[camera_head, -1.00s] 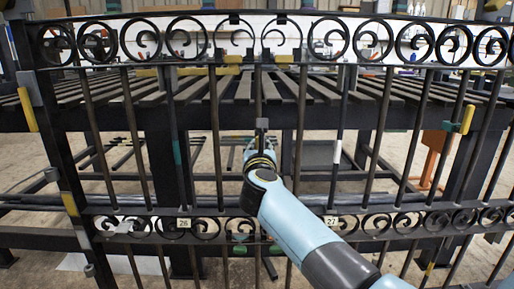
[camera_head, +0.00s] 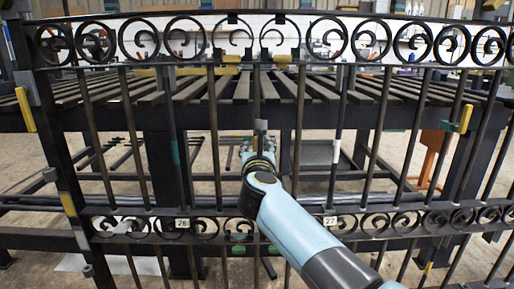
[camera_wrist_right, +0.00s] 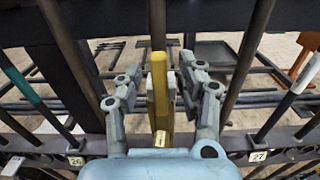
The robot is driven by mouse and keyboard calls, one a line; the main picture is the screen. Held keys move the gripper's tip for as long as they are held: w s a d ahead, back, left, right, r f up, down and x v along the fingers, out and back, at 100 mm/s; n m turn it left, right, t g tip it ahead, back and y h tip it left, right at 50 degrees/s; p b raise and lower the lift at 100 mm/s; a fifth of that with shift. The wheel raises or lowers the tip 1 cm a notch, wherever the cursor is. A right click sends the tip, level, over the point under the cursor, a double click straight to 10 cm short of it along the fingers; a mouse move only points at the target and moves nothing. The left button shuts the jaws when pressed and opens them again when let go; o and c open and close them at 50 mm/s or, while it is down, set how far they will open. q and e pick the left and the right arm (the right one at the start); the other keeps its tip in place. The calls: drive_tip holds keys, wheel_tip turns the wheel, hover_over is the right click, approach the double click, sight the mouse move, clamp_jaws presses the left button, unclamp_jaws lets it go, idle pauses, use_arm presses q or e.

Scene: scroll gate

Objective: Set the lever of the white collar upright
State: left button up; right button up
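The white collar (camera_head: 337,151) is a pale band around a thin dark upright bar, right of the gate's middle, above the label 27. It also shows at the right of the right wrist view (camera_wrist_right: 306,73). I cannot make out its lever. My right gripper (camera_head: 260,146) is at the middle of the gate, left of the white collar and apart from it. In the right wrist view its fingers (camera_wrist_right: 163,85) stand apart on either side of a yellow upright piece (camera_wrist_right: 158,95); they do not look clamped on it. My left gripper is out of view.
A green collar (camera_head: 176,152) is on a bar to the left, above the label 26 (camera_head: 182,223). Yellow levers (camera_head: 27,110) (camera_head: 466,119) hang at both gate sides. Upright bars flank my right gripper closely. A slatted table (camera_head: 200,90) stands behind.

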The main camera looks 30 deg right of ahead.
drive_tip(key=v, duration=0.6)
drive_tip(key=shift+s+a, duration=0.2)
drive_tip(key=shift+s, duration=0.1)
drive_tip(key=s+a+f+n+g+y+p, duration=0.15)
drive_tip(key=s+f+n+y+p, duration=0.25)
drive_tip(key=s+f+n, duration=0.9)
drive_tip(key=s+a+f+n+g+y+p, duration=0.1)
drive_tip(key=s+f+n+g+y+p, duration=0.2)
drive_tip(key=s+f+n, duration=1.05)
drive_tip(key=s+f+n+g, duration=0.5)
drive_tip(key=s+f+n, duration=0.3)
drive_tip(key=s, duration=0.7)
drive_tip(key=s+d+f+n+g+y+p, duration=0.1)
drive_tip(key=s+f+n+g, duration=0.4)
drive_tip(key=s, duration=1)
wheel_tip(320, 180, down, 5)
drive_tip(key=n, duration=0.3)
drive_tip(key=shift+s, duration=0.4)
